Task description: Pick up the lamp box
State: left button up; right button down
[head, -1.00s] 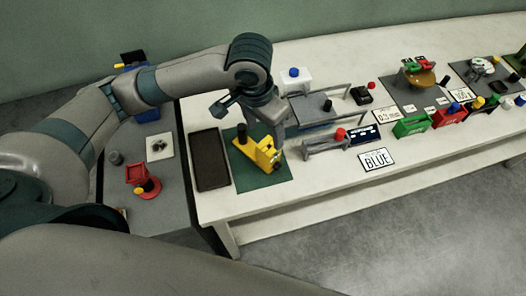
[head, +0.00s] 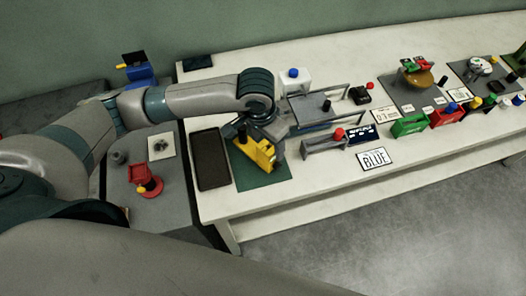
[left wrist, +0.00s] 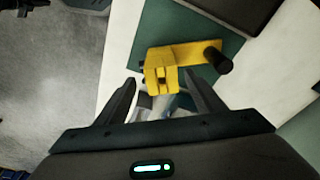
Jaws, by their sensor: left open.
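No thing is plainly marked as the lamp box. A yellow fixture (head: 262,152) with a black knob sits on a dark green mat (head: 250,184) near the table's left end. My left gripper (head: 279,150) is just above and beside it, and partly hides it. In the left wrist view the open fingers (left wrist: 160,82) point at the yellow fixture (left wrist: 160,72). A pale grey object (left wrist: 160,106) shows between the fingers, partly hidden; I cannot tell what it is. A grey box with a red knob (head: 322,145) stands to the right. My right gripper is not in view.
A dark tray (head: 211,160) lies left of the mat. A white box with a blue knob (head: 293,80) and a raised grey platform (head: 318,106) stand behind. A red fixture (head: 145,180) is on the grey side surface.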

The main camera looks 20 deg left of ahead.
aim_at(269, 148)
pick_arm(q)
jog(key=shift+w+f+p, duration=0.25)
jog(key=shift+f+p, duration=0.1)
jog(key=shift+f, duration=0.7)
jog(key=shift+w+f+p, duration=0.25)
jog(key=shift+f+p, duration=0.1)
jog(key=shift+f, duration=0.65)
grip_shut()
